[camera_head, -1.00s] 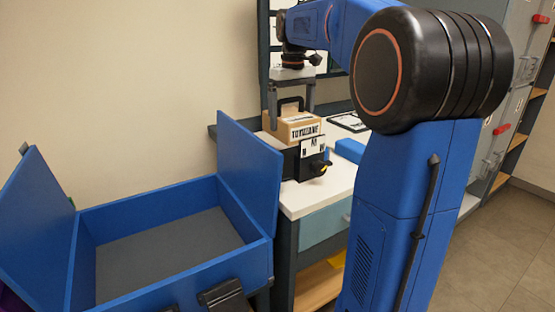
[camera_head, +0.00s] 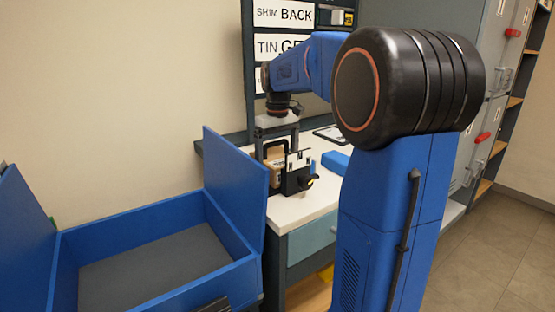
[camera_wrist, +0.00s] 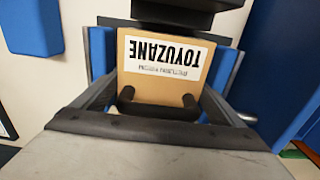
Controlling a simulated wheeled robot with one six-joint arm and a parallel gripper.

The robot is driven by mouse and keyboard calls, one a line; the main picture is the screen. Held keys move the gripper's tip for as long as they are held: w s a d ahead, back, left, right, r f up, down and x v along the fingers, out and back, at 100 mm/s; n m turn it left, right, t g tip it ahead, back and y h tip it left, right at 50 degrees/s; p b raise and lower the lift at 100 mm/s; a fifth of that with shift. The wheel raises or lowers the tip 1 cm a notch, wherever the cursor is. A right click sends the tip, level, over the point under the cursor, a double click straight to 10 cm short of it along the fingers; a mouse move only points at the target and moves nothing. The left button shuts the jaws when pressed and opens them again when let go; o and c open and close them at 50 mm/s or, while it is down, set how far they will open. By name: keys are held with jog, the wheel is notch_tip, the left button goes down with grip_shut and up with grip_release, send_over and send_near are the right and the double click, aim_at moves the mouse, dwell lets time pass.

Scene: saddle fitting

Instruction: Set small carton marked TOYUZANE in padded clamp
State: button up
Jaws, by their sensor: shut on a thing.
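The small brown carton (camera_head: 272,173), with a black handle on top, is low behind the dark clamp (camera_head: 293,182) with its pale marked front plate. In the wrist view the carton (camera_wrist: 160,88) shows its TOYUZANE label upside down. My gripper (camera_head: 276,150) is above the bench with its fingers down, shut on the carton. Blue pads (camera_wrist: 102,50) flank the carton in the wrist view, and a dark block is just beyond it. The carton's underside is hidden, so I cannot tell whether it rests on anything.
A blue open box (camera_head: 160,285) with raised lids stands at the left, its floor empty. A blue block (camera_head: 336,161) and a dark-framed sheet (camera_head: 330,134) lie on the white bench (camera_head: 318,204) behind the clamp. A label board (camera_head: 285,45) hangs behind my arm.

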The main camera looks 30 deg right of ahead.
aim_at(277, 157)
jog(key=shift+f, duration=0.1)
jog(key=o, duration=1)
notch_tip(277, 157, up, 12)
jog(key=shift+r, duration=0.1)
